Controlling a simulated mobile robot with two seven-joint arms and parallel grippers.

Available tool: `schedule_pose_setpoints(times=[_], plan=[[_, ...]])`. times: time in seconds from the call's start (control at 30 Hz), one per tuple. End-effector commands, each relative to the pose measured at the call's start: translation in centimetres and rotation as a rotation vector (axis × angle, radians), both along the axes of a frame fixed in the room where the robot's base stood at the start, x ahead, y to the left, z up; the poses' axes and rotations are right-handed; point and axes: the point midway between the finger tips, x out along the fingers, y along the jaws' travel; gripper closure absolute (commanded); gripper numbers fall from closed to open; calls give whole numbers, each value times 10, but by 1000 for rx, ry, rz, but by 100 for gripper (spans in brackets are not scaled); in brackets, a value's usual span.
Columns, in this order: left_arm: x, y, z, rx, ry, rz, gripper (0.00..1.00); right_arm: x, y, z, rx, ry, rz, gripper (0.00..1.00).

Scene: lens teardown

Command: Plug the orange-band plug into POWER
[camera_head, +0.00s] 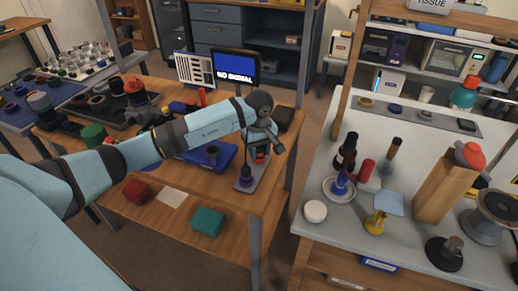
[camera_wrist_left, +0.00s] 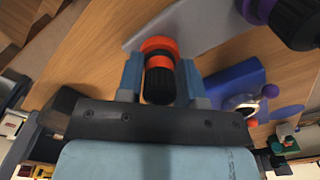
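The orange-band plug (camera_wrist_left: 159,75) is black and ribbed with orange rings. In the wrist view it sits between the two fingers of my left gripper (camera_wrist_left: 162,78), with little gap; whether they press on it is unclear. In the head view my left gripper (camera_head: 264,143) is low over a grey plate (camera_head: 253,178), and a bit of the plug's orange (camera_head: 261,155) shows below it. A purple-band plug (camera_head: 246,175) stands at the plate's near end. No POWER marking is readable. My right gripper is out of view.
A blue device (camera_head: 222,158) with a dark round part lies left of the plate. A monitor (camera_head: 236,67) stands behind. A crowded white bench (camera_head: 330,236) is at right.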

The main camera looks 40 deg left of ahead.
Motion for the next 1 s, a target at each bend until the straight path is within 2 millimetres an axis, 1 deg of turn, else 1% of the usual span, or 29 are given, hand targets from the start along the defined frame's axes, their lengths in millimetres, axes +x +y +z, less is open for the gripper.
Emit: schedule_pose_setpoints(times=[0.03,0.1,0.13,0.17,0.2,0.27,0.3,1.0], plan=[[0,0,0,0,0,0,78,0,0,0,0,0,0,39],[0,0,0,0,0,0,92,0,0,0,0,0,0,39],[0,0,0,0,0,0,92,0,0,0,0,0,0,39],[0,0,0,0,0,0,74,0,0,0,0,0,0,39],[0,0,0,0,0,0,83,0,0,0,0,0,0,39],[0,0,0,0,0,0,97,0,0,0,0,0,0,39],[0,0,0,0,0,0,98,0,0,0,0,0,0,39],[0,0,7,-1,-1,0,98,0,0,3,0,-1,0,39]])
